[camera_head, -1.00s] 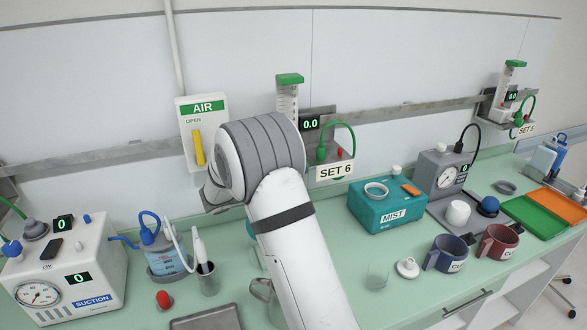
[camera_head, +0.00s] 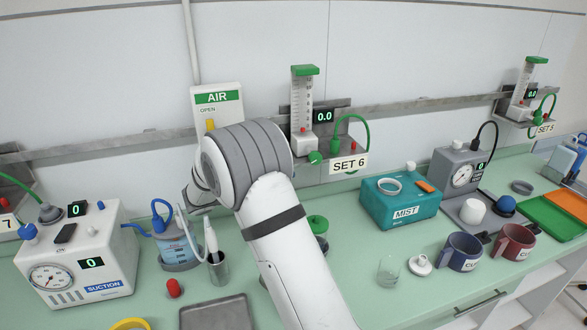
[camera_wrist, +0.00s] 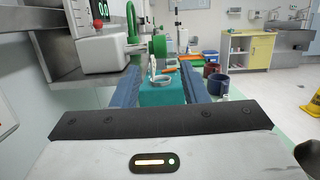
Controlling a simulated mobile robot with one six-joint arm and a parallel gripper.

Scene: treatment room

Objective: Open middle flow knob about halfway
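The middle flowmeter (camera_head: 303,103), labelled SET 6, is a clear tube with a green top on the wall rail. Its display (camera_head: 323,116) reads 0.0. Its round green flow knob (camera_head: 315,157) sits at the foot of the tube, just right of my arm. In the wrist view the knob (camera_wrist: 157,47) shows side-on, attached to the white valve body, above the gap between my fingers. My gripper (camera_wrist: 160,72) is open, its two blue fingers apart with nothing held. The head view hides most of the gripper behind my arm.
The green hose (camera_head: 367,140) and SET 6 shelf (camera_head: 350,163) are close to the knob. The AIR panel (camera_head: 217,97) is left of it. The teal MIST box (camera_head: 400,207) stands on the counter below right. The SET 5 flowmeter (camera_head: 524,82) is far right.

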